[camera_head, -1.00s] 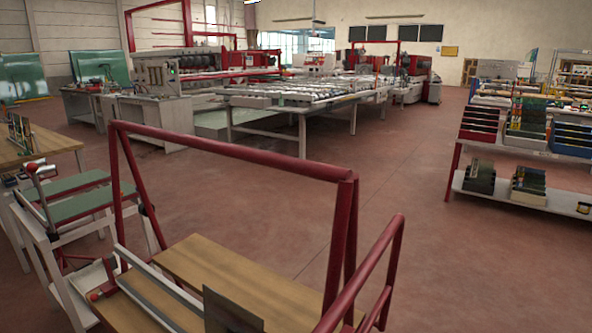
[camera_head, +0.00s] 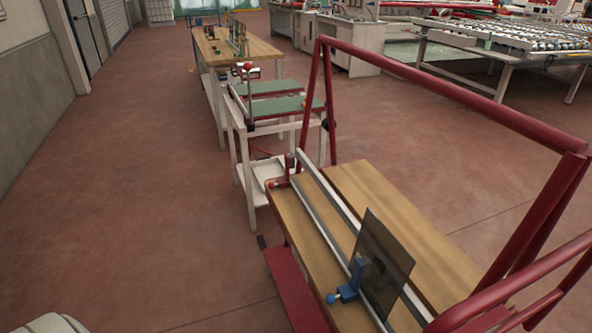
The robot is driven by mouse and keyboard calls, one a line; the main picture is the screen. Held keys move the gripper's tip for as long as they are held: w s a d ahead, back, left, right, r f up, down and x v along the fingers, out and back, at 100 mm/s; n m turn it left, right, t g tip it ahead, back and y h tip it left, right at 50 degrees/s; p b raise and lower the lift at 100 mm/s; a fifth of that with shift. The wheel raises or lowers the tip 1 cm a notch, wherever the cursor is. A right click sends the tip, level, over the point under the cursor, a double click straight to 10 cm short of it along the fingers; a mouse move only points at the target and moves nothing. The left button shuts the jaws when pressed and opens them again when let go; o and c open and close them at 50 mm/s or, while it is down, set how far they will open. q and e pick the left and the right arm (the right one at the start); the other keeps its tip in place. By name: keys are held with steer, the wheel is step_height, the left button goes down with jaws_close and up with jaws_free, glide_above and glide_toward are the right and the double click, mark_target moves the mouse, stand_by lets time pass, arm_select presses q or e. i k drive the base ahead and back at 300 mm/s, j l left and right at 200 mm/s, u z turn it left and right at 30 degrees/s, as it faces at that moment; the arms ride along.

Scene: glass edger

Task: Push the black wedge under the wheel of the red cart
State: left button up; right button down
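The red cart (camera_head: 455,87) stands at the right, with a red tubular frame and a wooden deck. Neither of my grippers is in view.
A dark glass pane (camera_head: 381,262) stands on the cart deck beside a blue clamp (camera_head: 344,289). A white stand with green tops (camera_head: 275,105) is just beyond the cart. A wooden table (camera_head: 235,48) is farther back. The red floor (camera_head: 150,190) on the left is clear.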

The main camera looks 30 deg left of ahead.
mark_target(260, 239)
steer(key=u, duration=1.3)
steer(key=z, duration=0.4)
steer(key=i+j+z, duration=0.2)
steer(key=z, duration=0.2)
steer(key=i+j+z, duration=0.15)
steer(key=j+z, duration=0.25)
steer(key=i+j+z, duration=0.1)
steer(key=j+z, duration=0.85)
steer(key=j, duration=0.7)
steer(key=j+z, duration=0.15)
steer(key=j, duration=0.75)
steer(key=k+j+z, duration=0.1)
steer(key=j, duration=0.75)
